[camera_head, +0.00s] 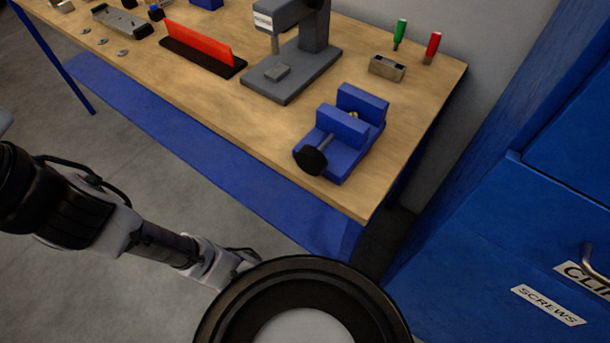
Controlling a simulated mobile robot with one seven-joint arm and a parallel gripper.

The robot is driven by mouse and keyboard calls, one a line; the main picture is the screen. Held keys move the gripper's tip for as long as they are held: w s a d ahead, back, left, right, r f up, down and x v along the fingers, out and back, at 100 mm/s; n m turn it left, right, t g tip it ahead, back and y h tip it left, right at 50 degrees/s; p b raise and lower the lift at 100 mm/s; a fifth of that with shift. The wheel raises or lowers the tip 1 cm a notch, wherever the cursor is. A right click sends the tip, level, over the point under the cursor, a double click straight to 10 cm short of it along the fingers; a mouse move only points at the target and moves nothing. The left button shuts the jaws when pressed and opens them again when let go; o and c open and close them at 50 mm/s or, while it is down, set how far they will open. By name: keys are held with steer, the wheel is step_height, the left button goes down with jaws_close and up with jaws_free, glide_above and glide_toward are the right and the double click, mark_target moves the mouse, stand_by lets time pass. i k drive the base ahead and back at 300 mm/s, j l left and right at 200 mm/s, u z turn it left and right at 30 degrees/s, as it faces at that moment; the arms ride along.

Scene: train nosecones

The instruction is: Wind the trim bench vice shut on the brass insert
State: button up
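The blue bench vice (343,157) stands near the front right corner of the wooden bench. Its black round handle (310,160) faces the front left, on a grey screw (326,142). A gap shows between the front jaw (341,125) and the rear jaw (362,101). A small brass-coloured piece, likely the brass insert (353,115), shows in this gap, partly hidden by the front jaw. I cannot tell whether the jaws touch it. My arm crosses the lower left, well below and left of the vice. No gripper fingers can be made out.
A grey press (290,75) stands left of the vice. A red strip on a black base (203,57) lies farther left. A metal block (387,68), a green-handled tool (399,34) and a red-handled tool (432,47) are behind. Blue drawers (500,240) stand at right.

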mark_target(311, 160)
steer(key=k+j+z, duration=0.25)
steer(key=k+l+u, duration=0.1)
steer(key=k, duration=0.2)
steer(key=k+l+u, duration=0.1)
steer(key=k, duration=0.25)
steer(key=l, duration=0.1)
